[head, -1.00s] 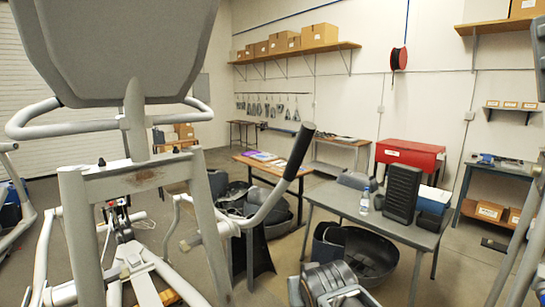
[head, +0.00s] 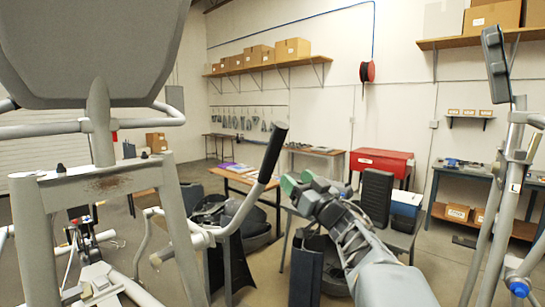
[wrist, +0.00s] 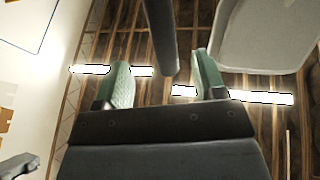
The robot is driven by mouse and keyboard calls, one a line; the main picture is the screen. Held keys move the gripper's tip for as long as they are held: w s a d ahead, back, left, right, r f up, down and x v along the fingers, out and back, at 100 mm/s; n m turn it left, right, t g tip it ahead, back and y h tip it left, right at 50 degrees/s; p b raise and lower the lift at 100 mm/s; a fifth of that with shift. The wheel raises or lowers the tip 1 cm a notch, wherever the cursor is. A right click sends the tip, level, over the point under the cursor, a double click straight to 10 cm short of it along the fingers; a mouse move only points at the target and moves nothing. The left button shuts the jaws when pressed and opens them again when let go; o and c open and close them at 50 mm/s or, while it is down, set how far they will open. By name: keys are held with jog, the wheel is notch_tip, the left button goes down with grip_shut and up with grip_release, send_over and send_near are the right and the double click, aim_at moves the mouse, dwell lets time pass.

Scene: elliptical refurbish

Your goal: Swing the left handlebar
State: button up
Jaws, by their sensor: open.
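A metal handlebar with a dark grip (head: 272,153) rises at a slant beside the grey exercise machine (head: 95,215); I take it as the left handlebar. My gripper (head: 300,182) is open and empty, with green finger pads, just to the right of the grip in the head view. In the wrist view, my gripper (wrist: 160,68) has its fingers spread apart. The dark grip (wrist: 160,35) appears between them there, touching neither pad. The depth gap between grip and fingers is hard to judge.
The machine's large grey panel (head: 90,50) fills the upper left. Another upright with a dark grip (head: 496,65) stands at the right. A table with a black object (head: 377,198) and a red box (head: 381,163) are behind my arm.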

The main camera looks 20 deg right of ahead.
aim_at(275, 159)
jog(key=p+x, duration=0.4)
jog(key=x, duration=0.8)
grip_shut()
dwell(0.4)
jog(key=shift+f, duration=0.15)
